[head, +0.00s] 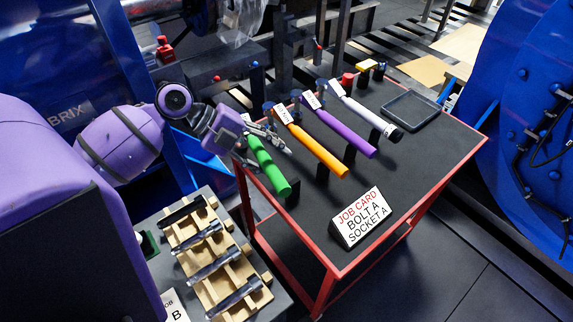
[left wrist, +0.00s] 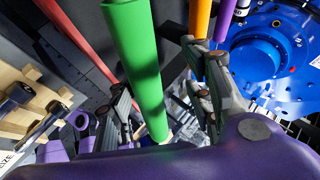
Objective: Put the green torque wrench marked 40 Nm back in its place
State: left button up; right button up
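The green torque wrench (head: 268,165) lies along the left edge of the red-framed cart, its handle end by a black support. Its head end is hidden behind my left gripper (head: 272,138), and I cannot read its marking. In the left wrist view the green handle (left wrist: 138,60) passes between the two fingers, with a clear gap to the right finger. My left gripper is open around it. The orange wrench (head: 312,150), purple wrench (head: 340,130) and white wrench (head: 368,117) lie alongside to the right, with white labels at their heads. My right gripper is out of view.
The cart top (head: 395,165) has free room at the right. A job card sign (head: 358,217) stands at its front, and a black tray (head: 410,110) lies at the back right. A wooden rack (head: 215,255) with several dark tools stands left of the cart. Blue machinery (head: 530,130) is at right.

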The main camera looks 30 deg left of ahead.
aim_at(257, 156)
pick_arm(q)
jog(key=shift+v, duration=1.85)
jog(key=shift+w, duration=0.1)
